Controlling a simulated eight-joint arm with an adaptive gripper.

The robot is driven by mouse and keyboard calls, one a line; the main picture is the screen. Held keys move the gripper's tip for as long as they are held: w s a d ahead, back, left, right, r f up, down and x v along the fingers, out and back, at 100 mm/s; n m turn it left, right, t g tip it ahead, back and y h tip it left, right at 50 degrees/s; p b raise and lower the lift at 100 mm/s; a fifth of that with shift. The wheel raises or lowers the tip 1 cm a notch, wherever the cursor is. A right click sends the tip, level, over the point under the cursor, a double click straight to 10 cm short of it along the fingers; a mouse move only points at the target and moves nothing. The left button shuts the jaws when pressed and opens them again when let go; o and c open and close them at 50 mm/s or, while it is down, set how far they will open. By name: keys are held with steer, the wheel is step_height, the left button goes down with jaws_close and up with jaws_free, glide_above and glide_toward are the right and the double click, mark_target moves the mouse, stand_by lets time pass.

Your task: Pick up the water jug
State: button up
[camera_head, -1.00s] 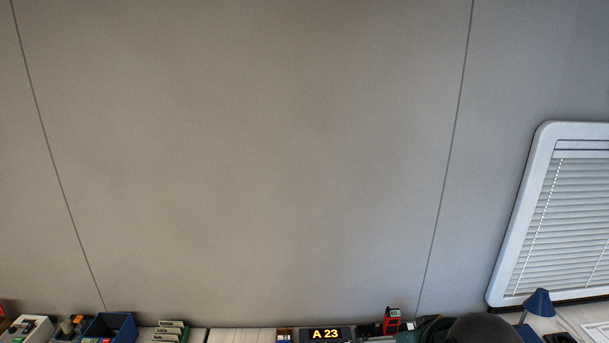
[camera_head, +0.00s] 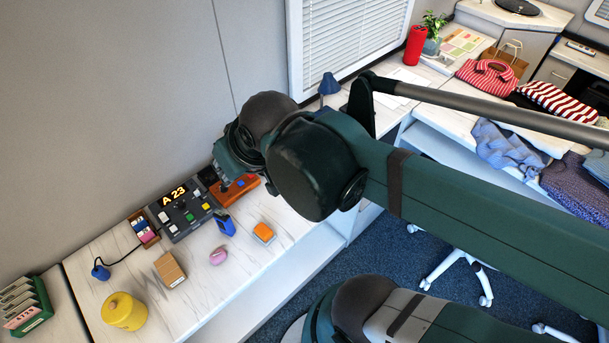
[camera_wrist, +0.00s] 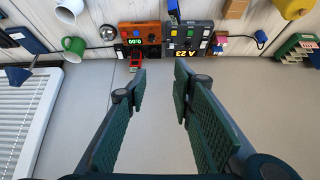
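I cannot make out a water jug in either view. My gripper (camera_wrist: 160,88) is open and empty in the wrist view, its two green fingers apart and pointing toward the wall and the back of the counter. In the head view my gripper end (camera_head: 228,160) is partly hidden behind my arm, over the back of the white counter (camera_head: 205,284). A yellow lidded pot (camera_head: 124,311) stands at the counter's near left; part of a yellow object (camera_wrist: 293,8) shows at the wrist view's upper right.
An A 23 display panel (camera_head: 181,214), an orange device (camera_head: 234,189) and small items crowd the counter near my gripper. A green mug (camera_wrist: 74,46) and white mug (camera_wrist: 68,9) show in the wrist view. Clothes (camera_head: 506,146) lie on the right-hand desk; a red cylinder (camera_head: 416,46) stands farther back.

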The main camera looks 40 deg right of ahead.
steer(key=w+d+f+m+g+h+b, duration=0.1)
steer(key=w+d+f+m+g, duration=0.1)
steer(key=d+f+m, duration=0.45)
steer(key=w+d+f+m+g+b, duration=0.15)
steer(key=d+f+m, duration=0.25)
steer(key=d+m, duration=0.5)
steer(key=s+d+f+m+g, duration=0.1)
steer(key=d+f+m, duration=0.3)
steer(key=d+m, duration=0.1)
steer(key=d+f+m+g, duration=0.1)
steer(key=d+f+m, duration=0.3)
steer(key=m, duration=0.3)
steer(key=s+d+f+m+g+y+b, duration=0.1)
steer(key=d+f+m, duration=0.4)
steer(key=f+m, duration=0.1)
steer(key=shift+s+d+f+g, duration=0.2)
steer(key=shift+s+d+g, duration=0.05)
steer(key=shift+s+d, duration=0.1)
steer(key=shift+f+b, duration=0.35)
steer(key=shift+f, duration=0.95)
